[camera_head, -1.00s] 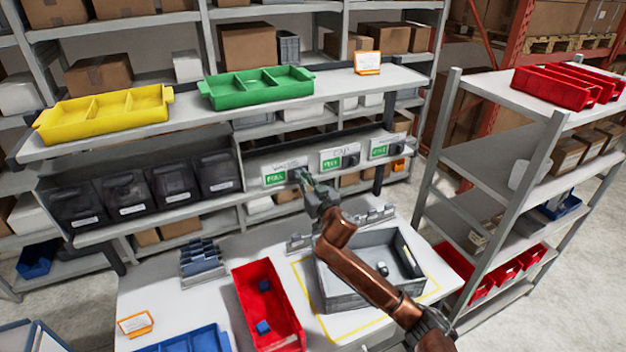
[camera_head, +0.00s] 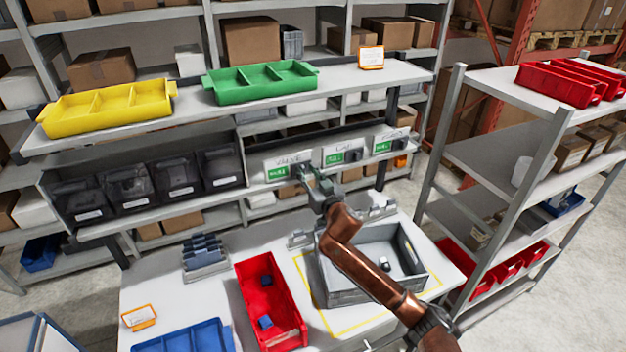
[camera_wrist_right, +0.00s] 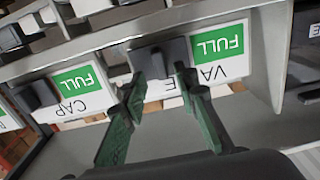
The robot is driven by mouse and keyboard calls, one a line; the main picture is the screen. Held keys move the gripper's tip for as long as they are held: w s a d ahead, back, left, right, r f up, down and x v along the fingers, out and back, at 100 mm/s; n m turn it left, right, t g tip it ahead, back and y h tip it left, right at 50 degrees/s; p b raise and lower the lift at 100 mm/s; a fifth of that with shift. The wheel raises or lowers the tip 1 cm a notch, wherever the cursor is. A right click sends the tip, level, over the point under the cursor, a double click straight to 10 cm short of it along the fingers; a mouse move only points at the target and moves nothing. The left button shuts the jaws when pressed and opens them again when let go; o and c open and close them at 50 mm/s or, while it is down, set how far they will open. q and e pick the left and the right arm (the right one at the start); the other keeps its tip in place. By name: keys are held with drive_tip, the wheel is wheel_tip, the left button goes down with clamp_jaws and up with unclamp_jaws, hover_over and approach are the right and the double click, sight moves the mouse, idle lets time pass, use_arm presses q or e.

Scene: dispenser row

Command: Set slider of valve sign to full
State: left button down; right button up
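The valve sign (camera_head: 277,164) is a white plate with a green FULL field, at the left of three signs on the lower shelf edge. It shows upside down in the wrist view (camera_wrist_right: 236,66). Its dark slider (camera_wrist_right: 160,58) sits beside the green field, which reads FULL. My right gripper (camera_head: 308,178) is in front of it. In the wrist view its green fingers (camera_wrist_right: 160,82) stand apart, with the tips at either side of the slider. I cannot tell whether they touch it. My left gripper is not in view.
The cap sign (camera_head: 343,151) and a third sign (camera_head: 391,140) hang to the right. Black bins (camera_head: 122,190) stand left of the signs. Below are a grey crate (camera_head: 345,296), a red bin (camera_head: 272,300) and a grey rack (camera_head: 205,256) on the white table.

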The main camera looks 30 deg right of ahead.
drive_tip(key=s, duration=1.1)
drive_tip(key=shift+s+a, duration=0.25)
drive_tip(key=shift+a, duration=0.1)
